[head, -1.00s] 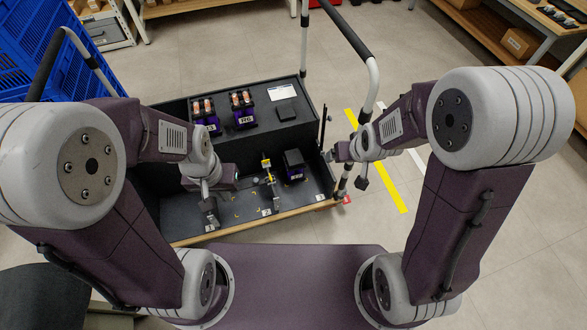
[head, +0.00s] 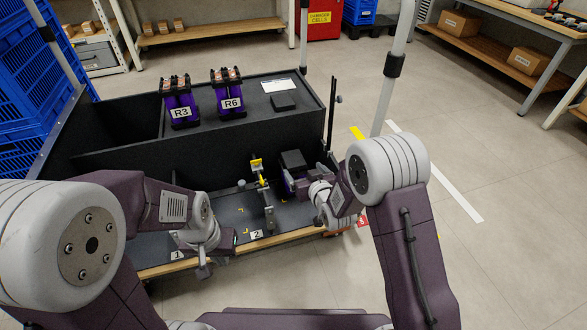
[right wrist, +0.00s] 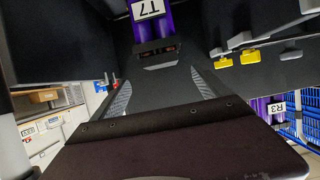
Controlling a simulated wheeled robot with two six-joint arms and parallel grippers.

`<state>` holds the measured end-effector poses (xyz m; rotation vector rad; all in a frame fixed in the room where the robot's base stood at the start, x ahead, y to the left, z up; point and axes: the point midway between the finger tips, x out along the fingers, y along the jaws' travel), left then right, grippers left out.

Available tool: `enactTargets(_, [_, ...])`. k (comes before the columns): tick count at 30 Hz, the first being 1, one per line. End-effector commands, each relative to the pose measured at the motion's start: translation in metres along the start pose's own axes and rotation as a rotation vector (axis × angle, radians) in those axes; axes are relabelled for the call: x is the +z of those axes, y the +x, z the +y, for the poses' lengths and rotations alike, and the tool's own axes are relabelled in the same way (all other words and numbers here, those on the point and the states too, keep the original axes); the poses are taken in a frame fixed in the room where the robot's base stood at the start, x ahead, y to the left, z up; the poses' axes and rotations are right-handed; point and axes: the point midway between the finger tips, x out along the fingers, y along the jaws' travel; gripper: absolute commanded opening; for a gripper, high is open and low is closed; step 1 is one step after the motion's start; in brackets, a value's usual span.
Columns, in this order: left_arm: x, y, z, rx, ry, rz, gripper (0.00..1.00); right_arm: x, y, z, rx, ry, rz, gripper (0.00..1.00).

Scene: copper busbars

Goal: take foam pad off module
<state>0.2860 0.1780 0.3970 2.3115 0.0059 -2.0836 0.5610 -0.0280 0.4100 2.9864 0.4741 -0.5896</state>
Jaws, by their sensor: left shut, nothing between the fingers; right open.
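The module (head: 290,182) is a purple block in the lower bay of the cart, with a dark pad (head: 293,159) on its top. In the right wrist view the module (right wrist: 150,22) carries the label T7; the pad's outline is hard to make out there against the dark bay. My right gripper (head: 305,188) is at the module's right side, low and near it. In the right wrist view its two fingers (right wrist: 160,92) are apart with nothing between them. My left gripper (head: 222,242) is shut and empty over the bay's front left, apart from the module.
A clamp with a yellow part (head: 258,166) stands left of the module. Modules R3 (head: 180,104) and R6 (head: 229,95) sit on the cart's upper deck beside a flat black block (head: 283,102) and white card (head: 279,85). A thin dark post (head: 332,115) rises at the right.

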Motion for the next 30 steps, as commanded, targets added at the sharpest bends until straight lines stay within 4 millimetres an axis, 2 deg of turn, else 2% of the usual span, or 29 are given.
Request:
enactTargets(6, [-0.004, -0.032, 0.001, 0.0, 0.0, 0.0, 0.0, -0.007, 0.024, 0.0, 0.0, 0.0, -0.004, 0.87])
enactTargets(14, [-0.004, -0.036, 0.001, 0.0, 0.0, 0.0, 0.0, -0.002, 0.038, 0.0, 0.0, 0.0, -0.002, 0.87])
enactTargets(17, [-0.004, -0.042, 0.001, 0.0, 0.0, 0.0, 0.0, -0.004, 0.051, -0.002, 0.0, 0.0, -0.002, 0.87])
enactTargets(18, [-0.003, -0.026, 0.001, 0.0, 0.0, 0.001, 0.0, 0.003, 0.062, -0.003, 0.0, 0.0, 0.002, 0.87])
enactTargets(20, [-0.001, -0.013, 0.0, 0.0, 0.0, 0.0, 0.0, 0.003, 0.074, -0.004, 0.0, 0.0, 0.003, 0.87])
enactTargets(24, [-0.001, -0.008, 0.0, 0.0, 0.0, -0.001, 0.0, -0.001, 0.088, -0.003, 0.0, 0.0, -0.001, 0.87])
enactTargets(30, [-0.001, -0.01, 0.0, 0.0, 0.0, 0.0, 0.0, -0.004, 0.089, -0.003, 0.001, 0.0, -0.003, 0.87])
